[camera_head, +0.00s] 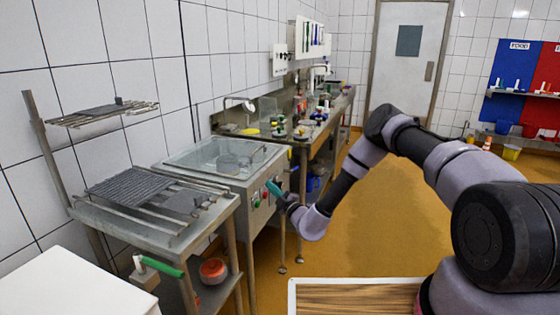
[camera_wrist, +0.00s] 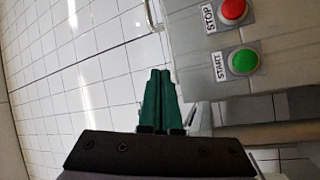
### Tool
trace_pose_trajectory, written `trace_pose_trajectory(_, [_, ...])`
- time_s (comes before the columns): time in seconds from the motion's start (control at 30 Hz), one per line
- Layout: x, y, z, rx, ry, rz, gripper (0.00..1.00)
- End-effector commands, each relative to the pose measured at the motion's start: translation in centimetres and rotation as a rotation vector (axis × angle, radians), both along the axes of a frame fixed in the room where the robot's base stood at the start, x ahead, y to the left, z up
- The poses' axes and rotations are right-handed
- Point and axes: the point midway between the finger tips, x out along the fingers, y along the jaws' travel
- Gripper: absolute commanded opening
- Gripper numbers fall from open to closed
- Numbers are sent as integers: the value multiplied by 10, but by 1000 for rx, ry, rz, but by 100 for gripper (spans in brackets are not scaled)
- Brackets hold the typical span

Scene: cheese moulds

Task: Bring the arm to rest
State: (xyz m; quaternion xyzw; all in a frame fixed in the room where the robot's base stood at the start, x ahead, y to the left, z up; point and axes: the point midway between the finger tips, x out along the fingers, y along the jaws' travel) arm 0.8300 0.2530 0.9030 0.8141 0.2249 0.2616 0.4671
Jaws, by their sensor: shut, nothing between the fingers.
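My gripper (camera_head: 275,188) is at the front of the sink unit (camera_head: 213,165), near its control panel, with the arm reaching in from the right. In the wrist view my gripper (camera_wrist: 158,80) shows two green fingers pressed together with nothing between them. Right of the fingertips in that view are a red STOP button (camera_wrist: 233,10) and a green START button (camera_wrist: 243,61) on a grey panel. The fingers look apart from both buttons, but the distance to the panel is hard to judge.
A metal rack table (camera_head: 165,215) with a dark grid mat (camera_head: 128,188) stands left of the sink. A long counter (camera_head: 320,128) with several small items runs behind. A wooden-topped surface (camera_head: 350,298) is in front. The orange floor (camera_head: 385,220) is open toward the door.

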Motion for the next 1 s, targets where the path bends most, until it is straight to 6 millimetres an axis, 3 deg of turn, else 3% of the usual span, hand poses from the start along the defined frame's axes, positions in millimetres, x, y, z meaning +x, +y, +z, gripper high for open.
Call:
trace_pose_trajectory(0.03, [1,7,39,-52,-101,65,0])
trace_pose_trajectory(0.1, [-6,16,82,-133,-233,153,0])
trace_pose_trajectory(0.2, [-23,25,135,-250,-425,268,0])
trace_pose_trajectory(0.4, [-72,27,220,-498,-816,467,0])
trace_pose_trajectory(0.67, [-146,-1,291,-834,-1321,683,0])
trace_pose_trajectory(1.0, [-228,-80,342,-1291,-1956,929,0])
